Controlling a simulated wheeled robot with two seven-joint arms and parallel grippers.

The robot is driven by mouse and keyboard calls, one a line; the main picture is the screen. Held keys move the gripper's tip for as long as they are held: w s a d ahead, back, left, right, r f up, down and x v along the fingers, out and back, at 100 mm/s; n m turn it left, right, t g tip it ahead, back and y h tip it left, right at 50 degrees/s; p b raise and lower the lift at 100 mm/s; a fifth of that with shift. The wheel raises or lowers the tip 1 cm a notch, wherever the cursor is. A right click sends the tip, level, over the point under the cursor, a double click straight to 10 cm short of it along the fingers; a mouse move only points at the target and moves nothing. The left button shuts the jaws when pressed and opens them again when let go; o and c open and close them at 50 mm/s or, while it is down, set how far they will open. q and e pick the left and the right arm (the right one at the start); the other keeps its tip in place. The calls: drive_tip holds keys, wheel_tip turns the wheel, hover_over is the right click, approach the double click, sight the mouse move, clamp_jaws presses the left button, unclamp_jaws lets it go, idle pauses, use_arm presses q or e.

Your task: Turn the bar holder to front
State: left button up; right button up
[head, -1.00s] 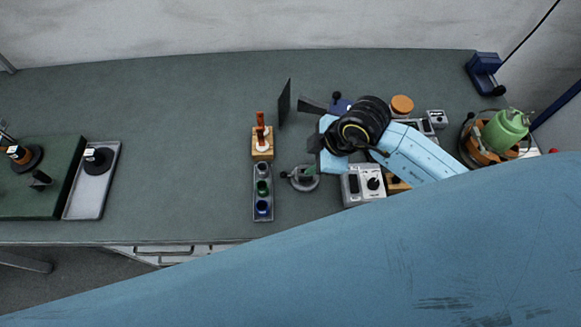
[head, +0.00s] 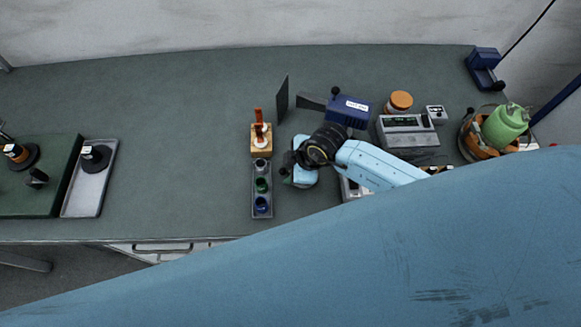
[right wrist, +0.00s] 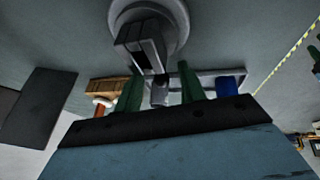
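The bar holder (right wrist: 143,48), a grey clamp on a round grey base, shows at the top of the right wrist view. In the head view my right gripper and wrist mostly cover it. My right gripper (right wrist: 160,90) is open, its two green fingers apart with a gap between them. The holder's dark jaw reaches towards that gap; I cannot tell whether either finger touches it. In the head view my right gripper (head: 295,170) is over the holder's place, right of the cup rack. My left gripper is not in view.
A narrow rack (head: 262,205) with coloured cups and a wooden block (head: 261,147) stand close on the left. A dark upright plate (head: 282,100) and a blue box (head: 348,110) are behind. Grey instruments (head: 405,130) stand right.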

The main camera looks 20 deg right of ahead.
clamp_jaws()
